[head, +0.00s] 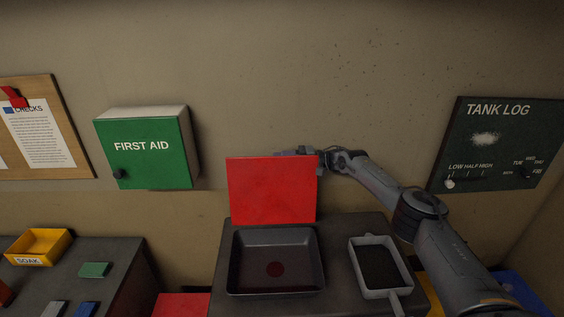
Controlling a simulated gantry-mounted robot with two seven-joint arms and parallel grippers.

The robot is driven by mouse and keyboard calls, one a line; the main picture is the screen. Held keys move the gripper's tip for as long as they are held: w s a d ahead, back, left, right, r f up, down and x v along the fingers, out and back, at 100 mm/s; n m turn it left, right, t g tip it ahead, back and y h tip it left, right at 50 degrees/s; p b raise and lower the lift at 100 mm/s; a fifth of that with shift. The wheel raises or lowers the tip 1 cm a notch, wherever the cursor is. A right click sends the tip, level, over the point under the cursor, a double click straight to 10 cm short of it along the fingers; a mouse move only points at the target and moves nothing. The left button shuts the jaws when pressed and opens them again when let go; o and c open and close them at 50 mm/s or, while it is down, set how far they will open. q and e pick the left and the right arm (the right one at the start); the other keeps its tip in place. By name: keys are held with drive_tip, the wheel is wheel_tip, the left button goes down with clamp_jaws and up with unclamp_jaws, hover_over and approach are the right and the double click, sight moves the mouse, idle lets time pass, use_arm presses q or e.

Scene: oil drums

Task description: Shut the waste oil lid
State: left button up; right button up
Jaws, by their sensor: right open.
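The waste oil lid is a red square panel (272,190) that stands upright at the back of a dark open basin (234,262). A dark red round spot shows on the basin's floor. My right gripper (292,153) is at the lid's top edge, towards its right corner. Its fingers are mostly hidden behind the lid, and only a thin part shows above the edge. It is open, and I cannot tell whether it touches the lid. My left gripper is not in view.
A grey tray with a handle (356,277) stands right of the basin, under my right forearm. A green first aid box (157,165) and a tank log board (485,125) hang on the wall. A yellow bin (44,262) stands on the left bench.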

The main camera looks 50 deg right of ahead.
sight(283, 182)
clamp_jaws()
idle(0.5)
drive_tip(key=s+a+p, duration=0.1)
drive_tip(key=p, duration=0.1)
drive_tip(key=s+a+r+p, duration=0.1)
drive_tip(key=p, duration=0.2)
drive_tip(key=s+a+r+p, duration=0.1)
drive_tip(key=a+p, duration=0.1)
drive_tip(key=p, duration=0.1)
drive_tip(key=shift+s+a, duration=0.1)
drive_tip(key=shift+s, duration=0.15)
drive_tip(key=s+a+n+p, duration=0.4)
drive_tip(key=s+a+p, duration=0.1)
drive_tip(key=p, duration=0.5)
drive_tip(key=shift+a+f, duration=0.4)
drive_tip(key=shift+a, duration=0.2)
